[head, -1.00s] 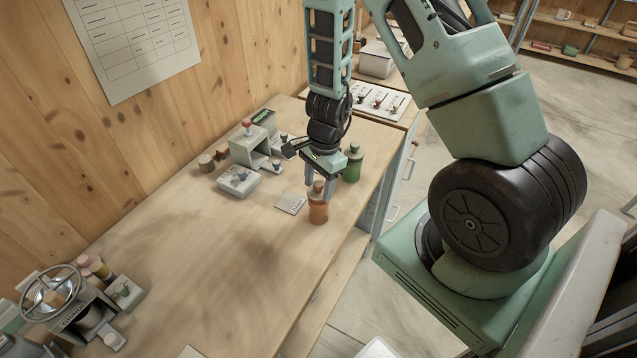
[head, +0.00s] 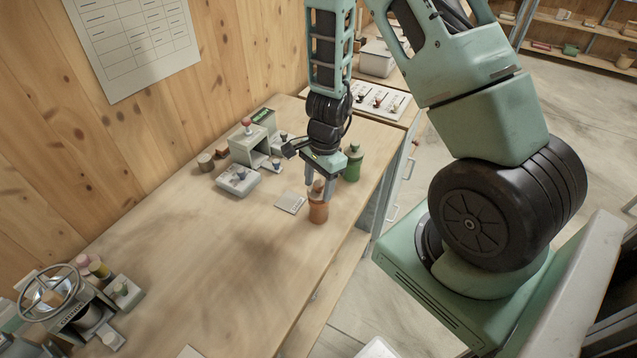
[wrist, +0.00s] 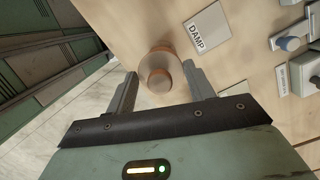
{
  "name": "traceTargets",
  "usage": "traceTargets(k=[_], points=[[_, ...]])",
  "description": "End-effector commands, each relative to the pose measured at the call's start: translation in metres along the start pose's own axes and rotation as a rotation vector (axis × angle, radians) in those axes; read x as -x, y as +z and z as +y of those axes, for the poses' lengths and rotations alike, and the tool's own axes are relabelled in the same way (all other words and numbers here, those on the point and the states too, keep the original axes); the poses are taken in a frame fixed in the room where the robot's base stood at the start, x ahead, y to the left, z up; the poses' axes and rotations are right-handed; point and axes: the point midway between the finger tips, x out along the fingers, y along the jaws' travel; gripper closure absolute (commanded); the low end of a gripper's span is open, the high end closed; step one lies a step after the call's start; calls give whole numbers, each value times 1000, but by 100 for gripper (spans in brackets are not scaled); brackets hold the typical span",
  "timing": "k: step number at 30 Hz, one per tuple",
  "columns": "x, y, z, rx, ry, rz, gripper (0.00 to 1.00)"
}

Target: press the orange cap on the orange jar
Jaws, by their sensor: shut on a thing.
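The orange jar (head: 318,211) stands upright on the wooden bench near its right edge. The orange cap (head: 317,187) is directly above the jar's mouth, between my gripper's fingers. My gripper (head: 320,190) points down and is shut on the cap. In the wrist view the cap (wrist: 159,79) shows as a round knob between the fingertips (wrist: 158,84), with the wider jar rim (wrist: 158,54) around and behind it. Whether the cap is seated fully on the jar or slightly above it, I cannot tell.
A green capped jar (head: 353,163) stands just behind my gripper. A "DAMP" card (head: 290,203) lies left of the orange jar, with a grey switch box (head: 239,181) beyond it. A hand-wheel mixer (head: 60,300) stands at the near left. The bench middle is clear.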

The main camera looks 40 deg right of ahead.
Motion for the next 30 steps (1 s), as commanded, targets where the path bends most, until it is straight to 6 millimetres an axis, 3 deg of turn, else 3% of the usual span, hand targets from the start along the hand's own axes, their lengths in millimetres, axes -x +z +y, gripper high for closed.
traceTargets(k=[6,7,9,15,16,18,30], points=[[0,0,0,-1,0,0,69],[0,0,0,-1,0,0,44],[0,0,0,-1,0,0,25],[0,0,0,-1,0,0,21],[0,0,0,-1,0,0,19],[0,0,0,-1,0,0,0],[7,1,0,-1,0,0,0]])
